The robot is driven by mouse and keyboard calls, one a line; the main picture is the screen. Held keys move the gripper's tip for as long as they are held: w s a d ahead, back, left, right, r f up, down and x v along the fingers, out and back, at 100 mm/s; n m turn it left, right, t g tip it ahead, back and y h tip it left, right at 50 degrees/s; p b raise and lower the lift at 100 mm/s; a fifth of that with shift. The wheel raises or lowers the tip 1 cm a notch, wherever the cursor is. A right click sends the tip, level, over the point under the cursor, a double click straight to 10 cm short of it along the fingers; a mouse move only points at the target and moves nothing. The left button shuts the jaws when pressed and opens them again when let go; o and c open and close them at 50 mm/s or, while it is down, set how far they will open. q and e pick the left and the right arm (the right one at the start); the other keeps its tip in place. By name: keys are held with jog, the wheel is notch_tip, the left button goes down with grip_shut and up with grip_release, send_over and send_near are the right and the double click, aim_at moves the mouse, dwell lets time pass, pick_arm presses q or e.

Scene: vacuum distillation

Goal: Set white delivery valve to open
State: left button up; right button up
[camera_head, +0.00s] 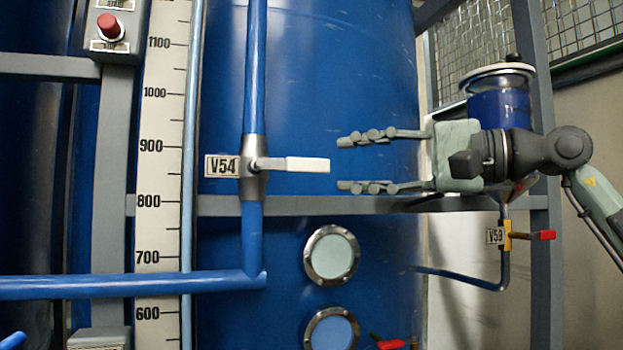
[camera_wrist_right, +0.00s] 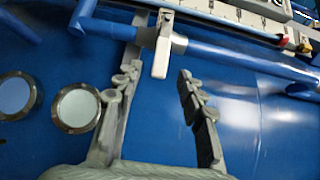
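The white delivery valve handle (camera_head: 300,164) sticks out horizontally to the right from the valve body (camera_head: 254,168) on a vertical blue pipe, beside a V54 label (camera_head: 222,166). The handle lies across the pipe. My right gripper (camera_head: 342,164) is open and empty, just right of the handle tip, with one finger above and one below its level. In the right wrist view the handle (camera_wrist_right: 161,56) shows beyond the open fingers (camera_wrist_right: 158,72), nearer the left finger. I see no contact in the head view. My left gripper is not in view.
A large blue tank (camera_head: 310,80) stands behind, with two round sight glasses (camera_head: 332,256) below the gripper. A grey horizontal beam (camera_head: 340,206) crosses below the handle. A red-handled valve V59 (camera_head: 541,235) is at the right, and a red button (camera_head: 110,27) at upper left.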

aim_at(314, 165)
pick_arm(q)
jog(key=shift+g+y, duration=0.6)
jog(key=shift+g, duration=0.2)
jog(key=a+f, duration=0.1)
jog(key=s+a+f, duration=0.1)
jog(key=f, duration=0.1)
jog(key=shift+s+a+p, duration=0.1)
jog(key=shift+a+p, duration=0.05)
jog(key=shift+p, duration=0.2)
pick_arm(e)
jog(key=x, duration=0.7)
jog(key=shift+a, duration=0.3)
grip_shut()
